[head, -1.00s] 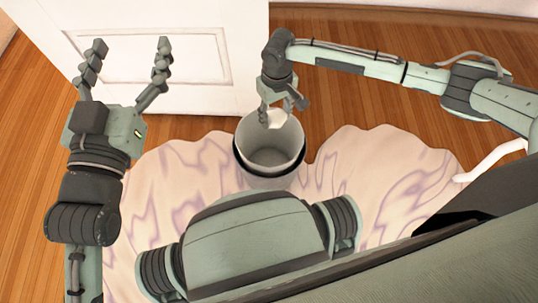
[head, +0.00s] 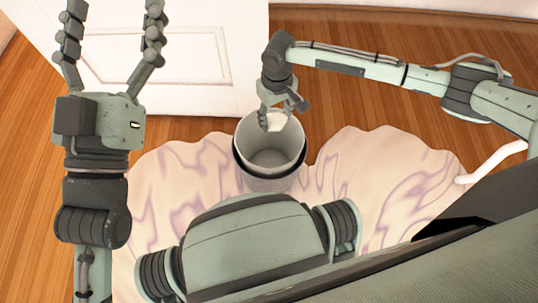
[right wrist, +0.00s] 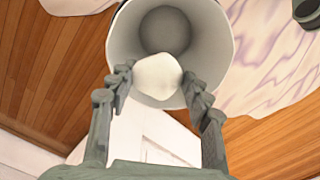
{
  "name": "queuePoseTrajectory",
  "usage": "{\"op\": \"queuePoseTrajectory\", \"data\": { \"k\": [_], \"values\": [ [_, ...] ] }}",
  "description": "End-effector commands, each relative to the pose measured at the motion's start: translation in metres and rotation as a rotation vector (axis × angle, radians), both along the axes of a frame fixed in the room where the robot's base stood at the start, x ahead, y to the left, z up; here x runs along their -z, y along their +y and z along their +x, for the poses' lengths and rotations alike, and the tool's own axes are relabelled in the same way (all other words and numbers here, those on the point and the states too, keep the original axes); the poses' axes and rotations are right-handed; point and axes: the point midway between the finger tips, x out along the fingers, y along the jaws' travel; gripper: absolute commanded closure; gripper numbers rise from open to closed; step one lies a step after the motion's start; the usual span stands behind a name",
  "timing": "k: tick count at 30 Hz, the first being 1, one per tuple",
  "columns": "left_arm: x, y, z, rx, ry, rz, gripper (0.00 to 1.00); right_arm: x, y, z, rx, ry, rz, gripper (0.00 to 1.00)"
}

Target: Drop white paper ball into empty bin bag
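A white paper ball (head: 277,121) is between the fingertips of my right gripper (head: 277,114). In the right wrist view, the ball (right wrist: 158,77) sits between both fingers of that gripper (right wrist: 158,82), which appear to touch its sides. The ball is at the mouth of a light grey round bin (head: 270,159) with a dark band below its rim, over its far side. The bin's inside (right wrist: 205,45) looks empty; I cannot tell a separate bag from the bin wall. My left gripper (head: 114,22) is open and empty, to the left of the bin.
The bin stands on a pale rug (head: 180,170) with purple swirls. A white panelled door (head: 205,55) is behind it on the wooden floor (head: 340,105). A white curved bar (head: 492,160) is at the right.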

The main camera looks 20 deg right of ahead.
Motion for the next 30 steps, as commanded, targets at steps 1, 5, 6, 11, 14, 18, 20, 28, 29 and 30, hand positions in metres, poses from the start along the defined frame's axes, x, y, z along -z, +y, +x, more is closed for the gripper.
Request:
{"op": "queuePoseTrajectory", "data": {
  "k": [1,5,6,11,14,18,20,28,29,30],
  "values": [
    [0.0,0.0,0.0,0.0,0.0,0.0,0.25,0.0,0.0,0.0,0.0,0.0,0.0,0.42],
    [0.0,0.0,0.0,0.0,0.0,0.0,0.25,0.0,0.0,0.0,0.0,0.0,0.0,0.29],
    [0.0,0.0,0.0,0.0,0.0,0.0,0.25,0.0,0.0,0.0,0.0,0.0,0.0,0.29],
    [0.0,0.0,0.0,0.0,0.0,-0.001,0.25,0.0,0.0,0.0,0.0,0.0,0.0,0.29],
    [0.001,0.0,0.001,-0.002,0.002,0.002,0.25,-0.001,0.0,0.0,0.0,-0.001,0.0,0.29],
    [0.001,0.0,0.001,-0.001,0.002,0.003,0.25,-0.015,0.0,0.001,0.001,-0.002,0.001,0.29],
    [0.001,0.0,0.0,-0.001,0.002,0.003,0.25,-0.025,0.0,0.001,0.0,-0.003,0.002,0.29],
    [0.001,0.0,0.0,0.0,0.002,0.002,0.25,-0.084,0.0,0.001,0.0,-0.004,0.002,0.29],
    [0.001,0.0,0.0,0.0,0.002,0.002,0.25,-0.089,0.0,0.001,0.0,-0.004,0.001,0.29],
    [0.001,0.0,0.0,0.0,0.002,0.002,0.25,-0.096,0.0,0.001,0.0,-0.003,0.001,0.29]
  ]
}}
